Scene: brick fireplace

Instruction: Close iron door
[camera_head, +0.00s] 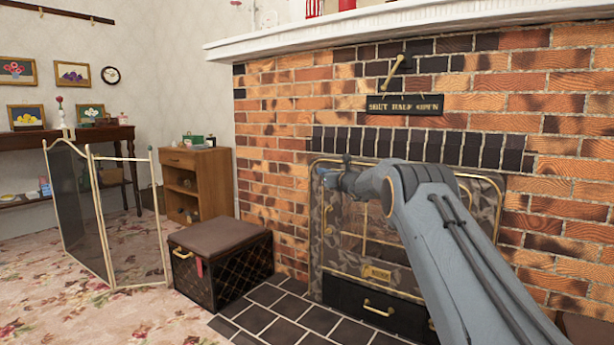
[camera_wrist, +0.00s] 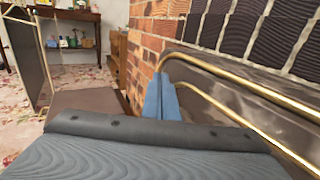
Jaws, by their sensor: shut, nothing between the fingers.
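The iron door (camera_head: 342,245) is a dark, mottled metal panel with gold trim, set in the brick fireplace in the head view. My arm hides much of its right side, so I cannot tell how far open it stands. My gripper (camera_head: 338,172) is at the upper left of the fireplace front. In the wrist view my gripper (camera_wrist: 161,98) shows two blue fingers pressed together and empty. They are beside the rounded corner of the gold-edged metal (camera_wrist: 215,88). I cannot tell whether they touch it.
A dark box with a brown padded top (camera_head: 222,242) stands left of the hearth. A folding screen (camera_head: 105,215) and a small wooden cabinet (camera_head: 196,180) are farther left. A drawer with a gold handle (camera_head: 378,308) is below the door. Dark tiles (camera_head: 275,315) cover the hearth floor.

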